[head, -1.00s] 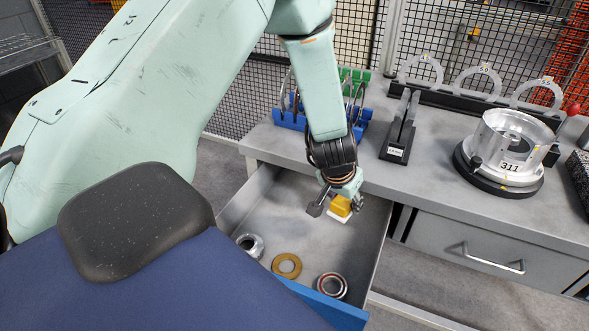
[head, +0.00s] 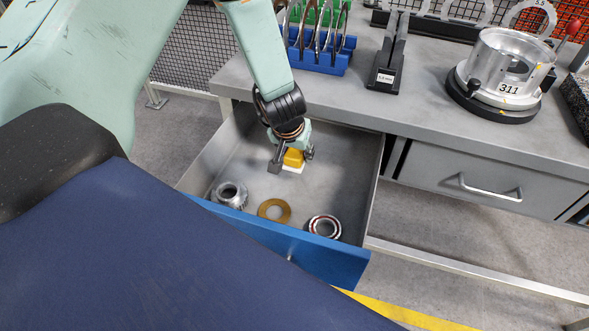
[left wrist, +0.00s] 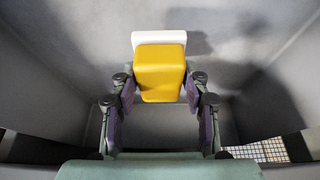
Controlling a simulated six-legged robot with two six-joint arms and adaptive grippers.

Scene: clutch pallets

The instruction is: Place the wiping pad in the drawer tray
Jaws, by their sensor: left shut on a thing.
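The wiping pad (head: 293,159) has a yellow body and a white layer on its underside. It also shows in the left wrist view (left wrist: 160,72), between the fingers. My left gripper (head: 292,155) is shut on it, and the two fingers press its sides in the left wrist view (left wrist: 160,88). The open drawer tray (head: 342,165) is grey inside with a blue front. The pad is inside the drawer's outline, towards the back; I cannot tell whether it touches the floor. My right gripper is not in view.
In the drawer's front part lie a metal toothed part (head: 231,194), a brass ring (head: 274,210) and a bearing (head: 324,227). Above, the bench top (head: 340,96) holds a blue rack (head: 320,58), a black stand (head: 386,75) and a metal housing (head: 508,65). A closed drawer (head: 480,180) is at the right.

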